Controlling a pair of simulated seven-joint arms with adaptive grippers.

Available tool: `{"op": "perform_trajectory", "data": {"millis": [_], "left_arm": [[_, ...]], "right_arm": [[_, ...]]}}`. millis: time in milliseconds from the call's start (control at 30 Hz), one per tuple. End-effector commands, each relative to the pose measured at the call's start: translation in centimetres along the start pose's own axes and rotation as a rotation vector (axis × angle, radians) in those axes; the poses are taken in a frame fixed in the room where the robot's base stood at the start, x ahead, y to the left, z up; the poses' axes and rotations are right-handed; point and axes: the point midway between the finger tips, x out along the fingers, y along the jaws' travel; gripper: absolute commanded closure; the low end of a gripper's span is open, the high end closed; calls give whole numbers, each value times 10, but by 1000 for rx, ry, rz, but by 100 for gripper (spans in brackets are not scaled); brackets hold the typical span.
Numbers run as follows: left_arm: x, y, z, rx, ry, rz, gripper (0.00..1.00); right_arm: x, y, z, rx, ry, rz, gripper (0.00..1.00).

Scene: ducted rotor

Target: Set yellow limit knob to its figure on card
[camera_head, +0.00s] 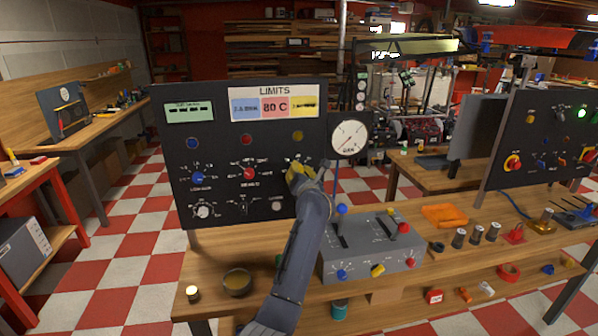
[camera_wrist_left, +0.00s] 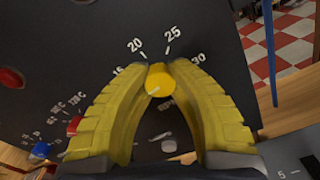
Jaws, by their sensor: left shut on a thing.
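The yellow limit knob (camera_wrist_left: 158,82) is on the black panel (camera_head: 235,120), between the fingertips of my left gripper (camera_wrist_left: 161,70), which is shut on it. Scale figures 20, 25 and 30 show around the knob in the left wrist view; a figure to the left is partly hidden. A short pale mark shows on the knob's lower left face. In the head view my left gripper (camera_head: 298,171) covers most of the knob. The LIMITS card (camera_head: 274,103) has blue, red and yellow fields. The red one reads 80 C; the yellow figure is too blurred to read. My right gripper is not seen.
A blue knob (camera_head: 197,178) and a red knob (camera_head: 249,174) sit left of my gripper. A round gauge (camera_head: 348,137) stands at the panel's right edge. A grey lever box (camera_head: 370,250) is close on the right. A bowl (camera_head: 237,282) stands on the bench's front left.

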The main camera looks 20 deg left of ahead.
Motion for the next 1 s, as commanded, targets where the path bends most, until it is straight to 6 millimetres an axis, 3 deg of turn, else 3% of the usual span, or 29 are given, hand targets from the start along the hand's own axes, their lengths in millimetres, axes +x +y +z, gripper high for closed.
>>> {"op": "perform_trajectory", "data": {"millis": [300,800,833,1000], "left_arm": [[0,0,2,-95,-3,-1,100],[0,0,2,-110,-4,0,100],[0,0,2,-110,-4,0,79],[0,0,2,-110,-3,0,60]], "right_arm": [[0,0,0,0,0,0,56],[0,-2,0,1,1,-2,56],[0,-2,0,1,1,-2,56],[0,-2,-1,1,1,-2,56]]}}
